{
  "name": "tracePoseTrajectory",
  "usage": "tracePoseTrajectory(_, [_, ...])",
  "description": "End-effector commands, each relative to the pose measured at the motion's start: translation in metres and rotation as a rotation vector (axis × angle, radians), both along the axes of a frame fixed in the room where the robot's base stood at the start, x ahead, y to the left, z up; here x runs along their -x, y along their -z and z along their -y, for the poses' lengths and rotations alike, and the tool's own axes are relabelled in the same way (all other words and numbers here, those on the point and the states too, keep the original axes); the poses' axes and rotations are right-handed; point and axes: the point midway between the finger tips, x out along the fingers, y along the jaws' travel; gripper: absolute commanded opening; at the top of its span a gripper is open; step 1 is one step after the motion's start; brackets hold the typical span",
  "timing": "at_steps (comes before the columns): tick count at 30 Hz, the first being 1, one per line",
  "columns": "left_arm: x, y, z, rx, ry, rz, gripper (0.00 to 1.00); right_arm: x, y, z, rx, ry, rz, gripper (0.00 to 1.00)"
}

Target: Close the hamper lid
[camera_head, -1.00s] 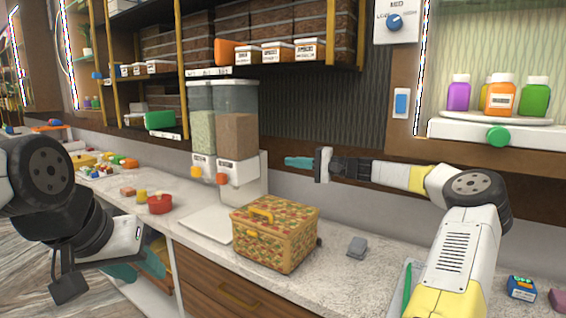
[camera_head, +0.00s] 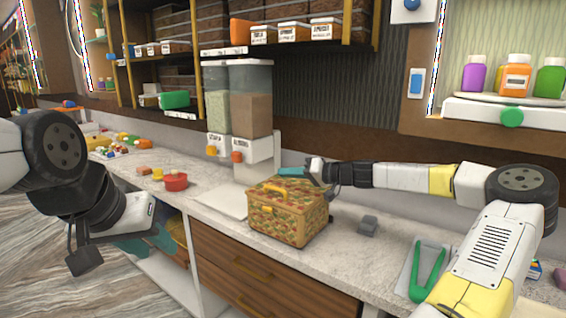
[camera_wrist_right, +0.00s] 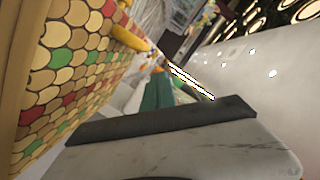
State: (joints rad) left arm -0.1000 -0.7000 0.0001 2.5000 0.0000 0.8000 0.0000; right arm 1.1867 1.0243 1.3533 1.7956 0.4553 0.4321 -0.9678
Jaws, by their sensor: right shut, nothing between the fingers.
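The hamper (camera_head: 287,222) is a box with a red, green and gold scale pattern, standing on the counter. Its lid (camera_head: 300,192), with a yellow handle, appears down on the box; I cannot tell if it is fully seated. My right gripper (camera_head: 291,171) is shut and empty, its teal fingers at the lid's back top edge; I cannot tell if they touch. In the right wrist view the patterned hamper (camera_wrist_right: 60,75) fills the left, close to the teal fingertip (camera_wrist_right: 158,92). My left gripper (camera_head: 150,243) hangs low at the left, in front of the counter; its jaw state is unclear.
A grain dispenser (camera_head: 238,110) stands behind the hamper. A red pot (camera_head: 176,182) is to its left. Shelves overhang the back.

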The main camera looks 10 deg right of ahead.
Motion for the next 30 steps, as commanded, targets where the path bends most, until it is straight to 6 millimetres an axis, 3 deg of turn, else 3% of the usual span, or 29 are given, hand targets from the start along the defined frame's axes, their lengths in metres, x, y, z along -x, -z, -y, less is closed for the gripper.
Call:
tracePoseTrajectory(12, [0.0,0.0,0.0,0.0,0.0,0.0,0.36,0.011,0.029,-0.011,0.131,0.0,0.131,0.0])
tracePoseTrajectory(30, [0.0,0.0,0.0,0.0,0.0,0.0,0.36,0.014,0.036,-0.013,0.149,-0.003,0.144,0.0])
